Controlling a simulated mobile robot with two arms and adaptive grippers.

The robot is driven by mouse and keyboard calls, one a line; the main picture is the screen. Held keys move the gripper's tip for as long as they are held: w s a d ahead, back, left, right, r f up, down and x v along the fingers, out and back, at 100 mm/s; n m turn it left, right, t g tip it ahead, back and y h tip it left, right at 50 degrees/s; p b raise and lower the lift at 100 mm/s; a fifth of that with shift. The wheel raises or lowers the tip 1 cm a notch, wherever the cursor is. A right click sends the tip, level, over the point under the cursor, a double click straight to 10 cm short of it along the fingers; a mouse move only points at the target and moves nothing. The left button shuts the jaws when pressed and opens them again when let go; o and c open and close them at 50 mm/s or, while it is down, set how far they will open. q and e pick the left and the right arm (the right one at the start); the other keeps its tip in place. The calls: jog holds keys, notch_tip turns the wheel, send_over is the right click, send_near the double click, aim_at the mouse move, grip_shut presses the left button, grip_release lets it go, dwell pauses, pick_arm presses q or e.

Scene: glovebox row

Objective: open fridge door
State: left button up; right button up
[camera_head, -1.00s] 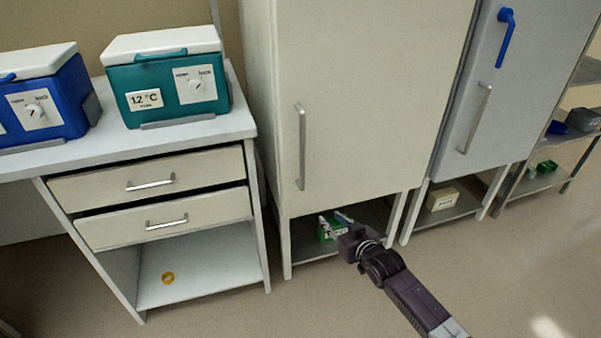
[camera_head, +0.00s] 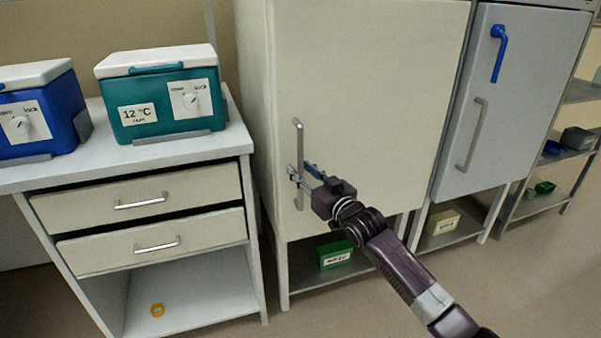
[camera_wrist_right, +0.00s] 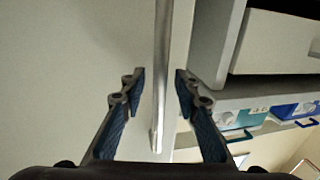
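A tall cream fridge door (camera_head: 370,90) stands shut in the middle of the head view. Its vertical metal handle (camera_head: 299,138) is near the door's left edge. My right gripper (camera_head: 302,172) is at the lower part of this handle. In the right wrist view the handle (camera_wrist_right: 162,45) runs between the two fingertips of my right gripper (camera_wrist_right: 160,82). The fingers are apart, with a gap on each side of the bar. My left gripper is in neither view.
A grey door (camera_head: 510,110) with a blue lever (camera_head: 499,52) stands to the right. On the left, a bench (camera_head: 75,168) with two drawers carries a teal cooler (camera_head: 165,95) and a blue cooler (camera_head: 40,110). Floor in front is clear. A green box (camera_head: 335,254) sits under the fridge.

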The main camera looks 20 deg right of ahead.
jog(key=shift+w+a, duration=0.1)
jog(key=shift+w, duration=0.35)
grip_shut()
